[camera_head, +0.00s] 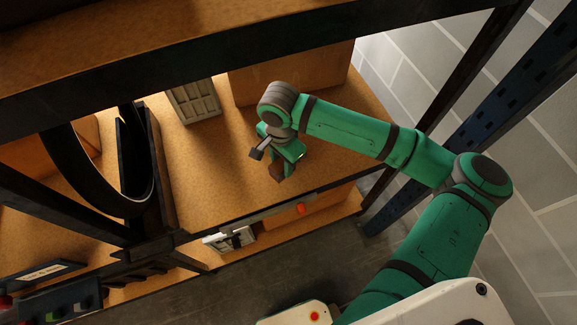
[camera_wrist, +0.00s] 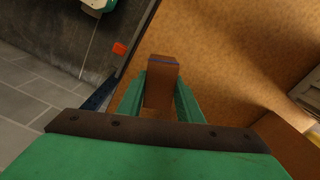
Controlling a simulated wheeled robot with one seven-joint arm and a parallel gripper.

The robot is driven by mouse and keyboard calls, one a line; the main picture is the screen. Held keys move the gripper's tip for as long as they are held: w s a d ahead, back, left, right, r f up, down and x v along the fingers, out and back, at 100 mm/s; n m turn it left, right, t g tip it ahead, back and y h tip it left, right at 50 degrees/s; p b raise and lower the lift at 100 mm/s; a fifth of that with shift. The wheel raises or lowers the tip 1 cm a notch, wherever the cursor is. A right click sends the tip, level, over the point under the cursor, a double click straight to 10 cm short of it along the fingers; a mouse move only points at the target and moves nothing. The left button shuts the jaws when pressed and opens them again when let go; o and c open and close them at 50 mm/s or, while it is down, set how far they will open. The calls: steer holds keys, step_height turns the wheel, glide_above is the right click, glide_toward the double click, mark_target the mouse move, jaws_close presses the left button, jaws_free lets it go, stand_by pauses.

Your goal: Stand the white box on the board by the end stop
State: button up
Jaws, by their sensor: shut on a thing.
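My gripper (camera_head: 281,166) is over the wooden shelf board (camera_head: 225,170), near its front edge. In the wrist view, my gripper (camera_wrist: 161,88) has its two green fingers closed on a brown block (camera_wrist: 162,68) with a thin bluish line near its top end. The block also shows below my gripper in the head view (camera_head: 276,173). I cannot tell whether it touches the board. A pale, slatted box-like thing (camera_head: 194,101) stands farther back on the board, left of my gripper. I cannot identify a plainly white box or the end stop.
A large cardboard box (camera_head: 290,75) stands behind my gripper. A dark upright divider (camera_head: 135,160) and a black loop (camera_head: 75,165) are at left. A dark beam (camera_head: 230,45) crosses above. Bare board lies left of my gripper.

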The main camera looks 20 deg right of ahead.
steer(key=d+f, duration=0.1)
steer(key=w+d+f, duration=0.1)
steer(key=f, duration=0.1)
steer(key=shift+w+d+f, duration=0.1)
steer(key=shift+d, duration=0.1)
steer(key=shift+d+f, duration=0.1)
steer(key=shift+f, duration=1.55)
steer(key=shift+f, duration=0.1)
steer(key=o, duration=1.1)
step_height(320, 180, up, 12)
steer(key=shift+r, duration=0.15)
